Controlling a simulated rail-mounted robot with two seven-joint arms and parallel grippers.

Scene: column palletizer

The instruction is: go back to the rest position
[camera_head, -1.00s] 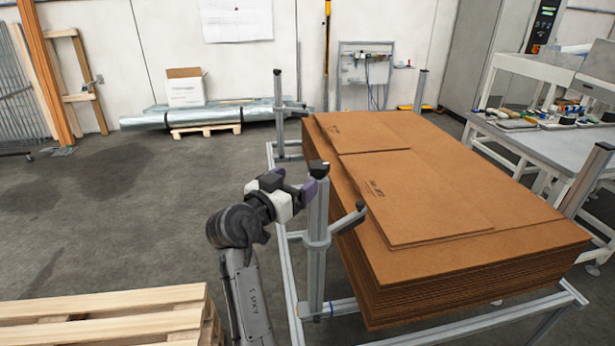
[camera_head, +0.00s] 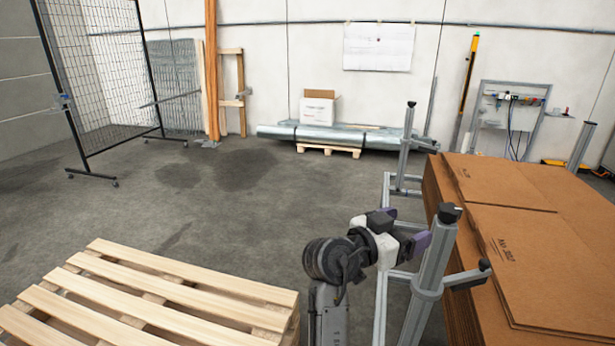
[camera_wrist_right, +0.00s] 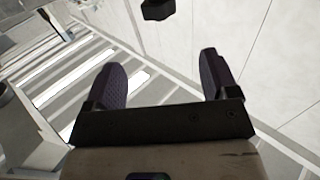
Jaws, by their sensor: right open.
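My right gripper (camera_head: 406,229) shows in the head view right of centre, with purple finger pads and a white and dark body. It is beside the upright metal post of the stack's frame, in front of the cardboard stack; I cannot tell whether it touches the post. In the right wrist view the two fingers (camera_wrist_right: 162,78) stand wide apart with nothing between them. My left gripper is in neither view.
A stack of flat brown cardboard (camera_head: 545,265) sits inside a metal frame (camera_head: 436,255) with upright posts at right. A wooden pallet top (camera_head: 165,290) is at lower left. Bare grey floor (camera_head: 240,215) lies between. A white box (camera_head: 319,107) stands by the back wall.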

